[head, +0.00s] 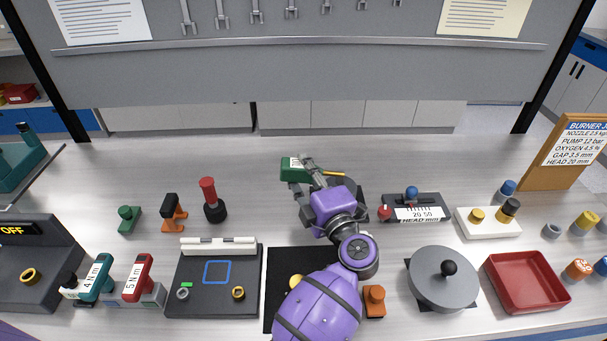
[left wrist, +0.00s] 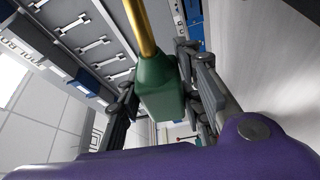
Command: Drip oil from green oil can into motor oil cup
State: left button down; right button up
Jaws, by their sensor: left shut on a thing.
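My left gripper (head: 303,176) is shut on the green oil can (head: 291,167), held over the back middle of the table. The can lies tilted on its side, with its thin yellow spout (head: 336,174) pointing right. In the left wrist view the can (left wrist: 158,92) sits between both fingers, and its gold spout (left wrist: 139,25) runs up out of the picture. Small cups stand at the far right, among them a grey one (head: 552,231) and a yellow-topped one (head: 584,222); I cannot tell which is the motor oil cup. My right gripper is not in view.
A black gauge block (head: 430,207) with a blue knob, a white tray (head: 489,229), a round grey lidded pan (head: 443,279) and a red tray (head: 527,282) stand right of my arm. A red-handled tool (head: 210,198) and an orange stand (head: 173,212) are left. The table's back strip is mostly clear.

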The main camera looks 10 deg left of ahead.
pick_arm(q)
jog(key=shift+r+m, duration=0.5)
jog(key=shift+m, duration=0.1)
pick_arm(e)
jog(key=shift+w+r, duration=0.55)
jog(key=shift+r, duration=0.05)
pick_arm(q)
jog(key=shift+t, duration=0.3)
jog(key=shift+d+r+m, duration=0.2)
jog(key=shift+r+m, duration=0.15)
jog(key=shift+m, duration=0.15)
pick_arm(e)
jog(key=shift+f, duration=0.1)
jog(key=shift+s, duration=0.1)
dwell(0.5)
pick_arm(q)
jog(key=shift+a+f+n, duration=0.15)
jog(key=shift+f+n, duration=0.65)
jog(key=shift+f, duration=0.05)
jog(key=shift+f+n+g+b, duration=0.2)
jog(key=shift+n+g+b, duration=0.1)
jog(key=shift+n+g, duration=0.1)
jog(key=shift+a+r, duration=0.1)
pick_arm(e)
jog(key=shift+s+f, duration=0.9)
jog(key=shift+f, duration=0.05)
